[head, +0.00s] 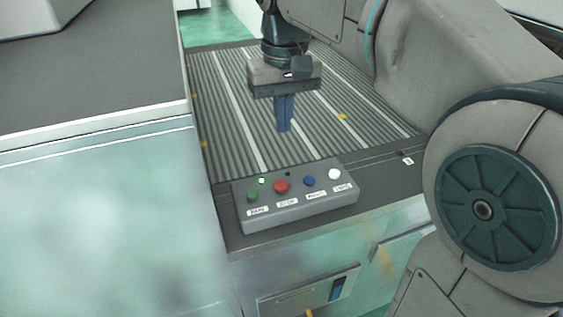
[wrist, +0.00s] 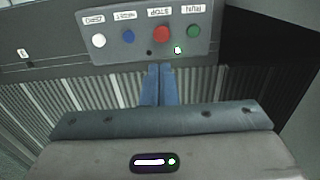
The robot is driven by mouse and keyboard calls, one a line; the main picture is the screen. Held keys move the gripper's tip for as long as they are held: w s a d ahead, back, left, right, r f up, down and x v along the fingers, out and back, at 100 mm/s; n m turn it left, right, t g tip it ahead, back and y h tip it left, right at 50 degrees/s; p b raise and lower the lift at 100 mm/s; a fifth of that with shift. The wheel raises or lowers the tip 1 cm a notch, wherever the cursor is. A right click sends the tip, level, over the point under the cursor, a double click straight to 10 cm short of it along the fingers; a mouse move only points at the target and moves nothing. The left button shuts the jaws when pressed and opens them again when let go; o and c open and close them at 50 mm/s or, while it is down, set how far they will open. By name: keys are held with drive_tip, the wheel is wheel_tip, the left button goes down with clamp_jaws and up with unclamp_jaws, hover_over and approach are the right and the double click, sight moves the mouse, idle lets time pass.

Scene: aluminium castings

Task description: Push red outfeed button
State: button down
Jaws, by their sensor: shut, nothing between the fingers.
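A grey control box (head: 300,205) sits on the front edge of the ribbed outfeed surface. It carries a red button (head: 281,186), a green button (head: 252,196), a blue button (head: 309,181) and a white button (head: 334,174), each with a label below. My gripper (head: 284,130) is shut and empty, pointing down over the ribbed surface, behind the box. In the wrist view its blue fingertips (wrist: 160,67) lie just short of the box, near the red button, not touching it.
The ribbed surface (head: 215,110) with pale strips is otherwise clear. A greenish cabinet (head: 100,220) with a grey top stands to the left. A panel with a handle (head: 310,290) is below the box.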

sight(283, 185)
idle(0.3)
wheel_tip(283, 185, down, 14)
drive_tip(key=shift+a+p, duration=0.1)
drive_tip(key=shift+p, duration=0.55)
drive_tip(key=shift+f+b, duration=0.5)
drive_tip(key=shift+f, duration=0.05)
drive_tip(key=shift+s+f+b, duration=0.2)
drive_tip(key=shift+f+b, duration=0.1)
drive_tip(key=shift+f, duration=0.25)
wheel_tip(283, 185, up, 15)
drive_tip(key=p, duration=0.2)
drive_tip(key=shift+w, duration=0.2)
